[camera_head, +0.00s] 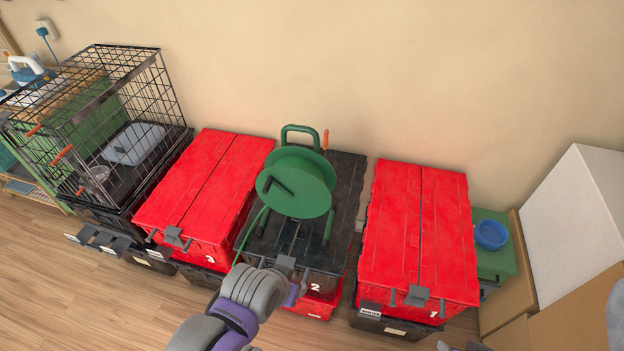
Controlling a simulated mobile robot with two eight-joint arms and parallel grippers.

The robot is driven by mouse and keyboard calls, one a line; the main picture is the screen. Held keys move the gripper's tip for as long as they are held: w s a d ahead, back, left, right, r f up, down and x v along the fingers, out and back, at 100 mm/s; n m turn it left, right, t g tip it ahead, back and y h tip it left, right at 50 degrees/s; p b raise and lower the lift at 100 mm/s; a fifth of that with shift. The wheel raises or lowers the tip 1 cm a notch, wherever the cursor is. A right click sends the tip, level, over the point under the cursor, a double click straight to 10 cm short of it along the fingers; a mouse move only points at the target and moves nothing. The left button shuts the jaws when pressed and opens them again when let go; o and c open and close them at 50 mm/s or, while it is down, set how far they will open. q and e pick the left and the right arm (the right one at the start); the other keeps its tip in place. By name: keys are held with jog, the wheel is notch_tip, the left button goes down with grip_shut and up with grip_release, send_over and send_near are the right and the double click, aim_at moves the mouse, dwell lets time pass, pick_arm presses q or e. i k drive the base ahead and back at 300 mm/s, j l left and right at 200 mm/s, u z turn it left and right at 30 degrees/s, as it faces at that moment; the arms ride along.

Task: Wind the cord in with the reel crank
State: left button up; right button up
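The green cord reel (296,182) stands on its tubular frame on the black lid of the middle tote stack. Its crank handle (325,139), an orange grip, sticks up behind the drum at the upper right. A thin green cord (250,236) runs from the drum's lower left down toward the tote's front edge, where my arm hides its further course. My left arm, grey and purple, comes in from the bottom. Its end (293,293) is at the middle stack's front edge, below and apart from the reel and crank. Its fingers cannot be made out. My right gripper is out of view.
Red-lidded tote stacks stand left (205,185) and right (420,230) of the reel. A wire crate (100,120) is at far left. A blue bowl (491,235) and a white box (575,225) are at right. The wall is close behind; wooden floor is clear at front left.

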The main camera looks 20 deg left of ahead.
aim_at(294, 181)
jog(key=j+z, duration=0.35)
jog(key=k+j+z, duration=0.15)
jog(key=z, duration=0.15)
jog(key=k+j+z, duration=0.15)
jog(key=j+z, duration=0.2)
jog(key=k+j+z, duration=0.2)
jog(key=j, duration=0.25)
jog(key=k+j+z, duration=0.25)
jog(key=k+j, duration=0.85)
jog(key=j, duration=0.95)
